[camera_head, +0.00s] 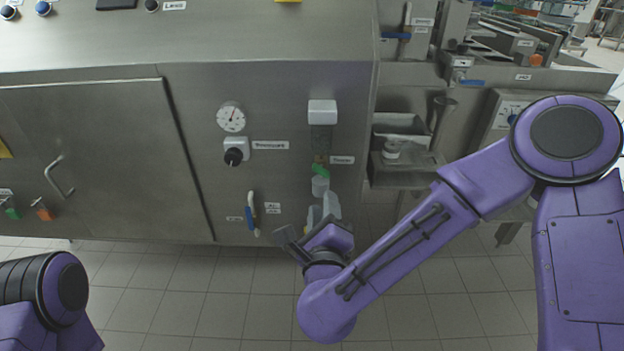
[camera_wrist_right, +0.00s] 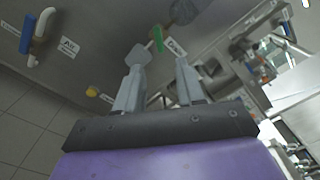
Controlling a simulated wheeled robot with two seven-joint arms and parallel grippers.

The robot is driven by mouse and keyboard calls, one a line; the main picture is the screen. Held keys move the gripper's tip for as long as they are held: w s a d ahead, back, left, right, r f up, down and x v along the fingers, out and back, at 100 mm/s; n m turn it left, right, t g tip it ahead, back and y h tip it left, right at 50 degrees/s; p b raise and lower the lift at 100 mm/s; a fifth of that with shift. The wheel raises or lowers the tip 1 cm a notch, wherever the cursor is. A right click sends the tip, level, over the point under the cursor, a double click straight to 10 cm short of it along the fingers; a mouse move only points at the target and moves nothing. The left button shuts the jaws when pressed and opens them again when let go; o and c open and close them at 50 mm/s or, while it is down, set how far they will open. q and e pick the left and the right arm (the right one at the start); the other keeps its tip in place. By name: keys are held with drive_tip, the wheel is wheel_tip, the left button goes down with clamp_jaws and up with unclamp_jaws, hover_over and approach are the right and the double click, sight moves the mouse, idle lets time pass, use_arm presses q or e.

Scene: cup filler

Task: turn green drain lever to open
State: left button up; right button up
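The green drain lever (camera_head: 320,171) is on the front of the steel machine, below a white box and beside a small label. In the right wrist view the green lever (camera_wrist_right: 158,39) shows beyond the fingertips, next to its label. My right gripper (camera_head: 323,207) is just below the lever, pointing up toward it. In the wrist view its two fingers (camera_wrist_right: 160,65) stand apart with nothing between them. The gripper looks apart from the lever. The lever's far end is partly hidden. My left gripper is out of view; only part of the left arm shows.
A blue-and-white lever (camera_head: 252,214) labelled Air is left of the gripper. A gauge (camera_head: 231,117) and black knob (camera_head: 234,156) sit above it. Green and orange levers (camera_head: 41,209) are at far left. A steel shelf (camera_head: 405,172) is to the right. The tiled floor is clear.

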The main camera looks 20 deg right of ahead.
sight(322, 174)
drive_tip(key=x, duration=1)
drive_tip(key=shift+w+a+f+p, duration=0.1)
drive_tip(key=shift+p, duration=0.2)
drive_tip(key=shift+c, duration=0.3)
clamp_jaws()
